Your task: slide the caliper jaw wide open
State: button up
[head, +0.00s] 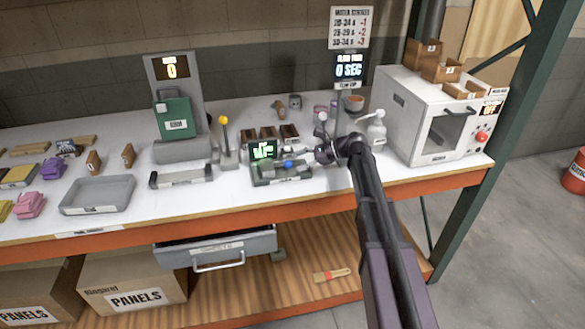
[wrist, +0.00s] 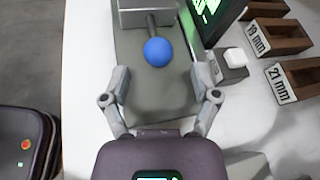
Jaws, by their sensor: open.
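The caliper (head: 268,178) is a grey bench fixture with a green-lit display (head: 263,149), near the middle of the table. Its blue ball knob (head: 289,164) sits on a short rod. In the wrist view the blue knob (wrist: 158,51) joins a grey metal block (wrist: 147,13) over a grey-green base plate (wrist: 150,100). My gripper (wrist: 160,70) is open, with one finger on each side of the knob and visible gaps between. In the head view my gripper (head: 302,153) reaches in from the right. Whether the jaw is open is not clear.
A lever (head: 226,140) and grey tray (head: 97,195) are left. An open drawer (head: 217,250) hangs below.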

aim_at(290, 163)
jog(key=shift+b+x, duration=0.5)
jog(key=shift+x, duration=1.35)
grip_shut()
